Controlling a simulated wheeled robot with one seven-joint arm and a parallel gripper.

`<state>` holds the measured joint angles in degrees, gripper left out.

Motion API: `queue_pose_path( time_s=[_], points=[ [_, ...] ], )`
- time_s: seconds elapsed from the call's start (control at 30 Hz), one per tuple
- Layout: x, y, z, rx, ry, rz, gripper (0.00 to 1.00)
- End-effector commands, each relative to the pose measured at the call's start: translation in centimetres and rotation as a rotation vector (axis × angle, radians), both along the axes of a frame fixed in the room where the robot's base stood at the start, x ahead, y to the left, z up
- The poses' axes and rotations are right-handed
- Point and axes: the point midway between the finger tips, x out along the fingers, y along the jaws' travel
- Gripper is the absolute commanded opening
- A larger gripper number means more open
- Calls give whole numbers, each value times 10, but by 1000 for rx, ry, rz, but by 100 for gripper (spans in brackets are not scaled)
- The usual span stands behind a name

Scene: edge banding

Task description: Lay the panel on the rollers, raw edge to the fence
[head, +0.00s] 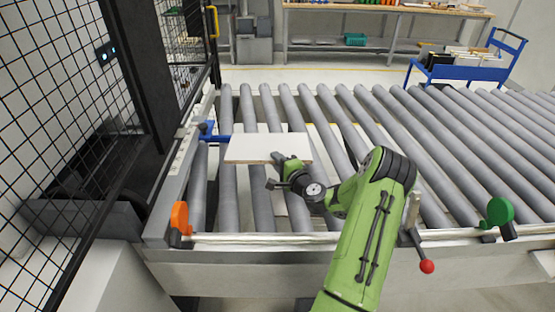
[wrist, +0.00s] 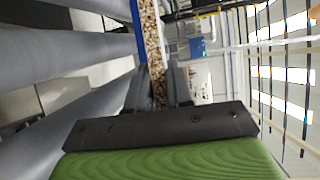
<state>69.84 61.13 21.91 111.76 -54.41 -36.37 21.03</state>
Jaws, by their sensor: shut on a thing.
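My gripper (head: 280,167) is shut on the near edge of a white panel (head: 262,147). The panel is roughly level over the left part of the rollers (head: 262,209); its near edge shows a thin tan line. In the wrist view, the speckled brown chipboard edge (wrist: 153,45) runs between the jaws (wrist: 160,88), with a blue strip (wrist: 138,25) along its left side. The panel seems held above the rollers, but the gap is hard to judge. A pale rail (head: 176,160) runs along the left side of the rollers; I cannot tell whether it is the fence.
A blue piece (head: 212,137) is just left of the panel. An orange part (head: 180,219), a green disc (head: 499,211) and a red-knobbed lever (head: 425,265) are along the near rail. A wire mesh guard (head: 50,120) stands left. The rollers to the right are clear.

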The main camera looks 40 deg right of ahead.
Motion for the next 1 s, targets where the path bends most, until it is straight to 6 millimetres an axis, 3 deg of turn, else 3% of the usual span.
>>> queue_pose_path(
  time_s=[0.7,1.0],
  points=[
    [1,0,-80,0,-6,0,0],
    [1,0,-86,0,-5,0,0]
  ],
)
